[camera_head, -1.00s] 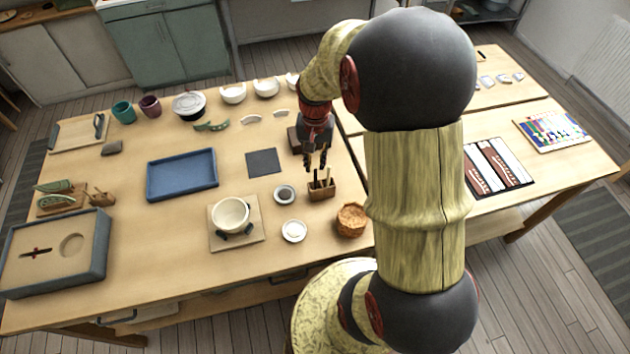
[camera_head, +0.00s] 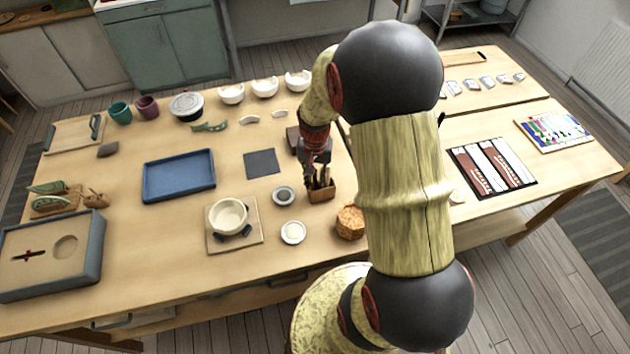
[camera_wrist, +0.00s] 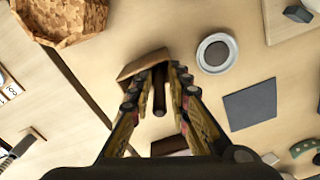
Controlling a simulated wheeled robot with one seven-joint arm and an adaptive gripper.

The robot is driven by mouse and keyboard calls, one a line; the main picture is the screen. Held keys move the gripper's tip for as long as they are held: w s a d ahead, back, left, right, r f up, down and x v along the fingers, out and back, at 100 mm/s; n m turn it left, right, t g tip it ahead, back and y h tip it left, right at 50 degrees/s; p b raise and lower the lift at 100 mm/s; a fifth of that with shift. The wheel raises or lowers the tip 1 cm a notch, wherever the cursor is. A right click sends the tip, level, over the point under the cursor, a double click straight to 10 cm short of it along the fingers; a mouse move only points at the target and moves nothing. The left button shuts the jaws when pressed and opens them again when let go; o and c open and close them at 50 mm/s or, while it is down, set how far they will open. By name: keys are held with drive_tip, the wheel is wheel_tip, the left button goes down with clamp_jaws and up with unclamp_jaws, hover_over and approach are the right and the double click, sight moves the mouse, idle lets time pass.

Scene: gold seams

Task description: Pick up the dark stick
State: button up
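The dark stick (camera_wrist: 159,93) is a slim dark brown rod, seen nearly end-on between my gripper's fingers in the wrist view. It stands in a small wooden holder (camera_head: 321,195) on the table, and the holder also shows in the wrist view (camera_wrist: 138,64). My gripper (camera_head: 320,185) is down at the top of the holder. In the wrist view its two fingers (camera_wrist: 162,70) lie either side of the stick, with a narrow gap that looks open. The lower part of the stick is hidden, and the fingers partly cover the holder in the head view.
A woven basket (camera_head: 350,222) stands close to the holder. A small dark-centred dish (camera_head: 284,196), a white dish (camera_head: 293,232) and a dark square mat (camera_head: 262,163) lie left of it. A pot (camera_head: 229,215) and a blue tray (camera_head: 152,182) are farther left.

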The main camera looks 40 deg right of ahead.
drive_tip(key=shift+c, duration=0.9)
clamp_jaws()
wheel_tip(320, 180, up, 10)
drive_tip(key=p, duration=0.3)
drive_tip(key=w+a+f+p, duration=0.2)
drive_tip(key=w+a+p, duration=0.2)
drive_tip(key=w+a, duration=0.3)
drive_tip(key=shift+a+f+p, duration=0.25)
drive_tip(key=shift+f+p, duration=0.05)
drive_tip(key=shift+f, duration=0.05)
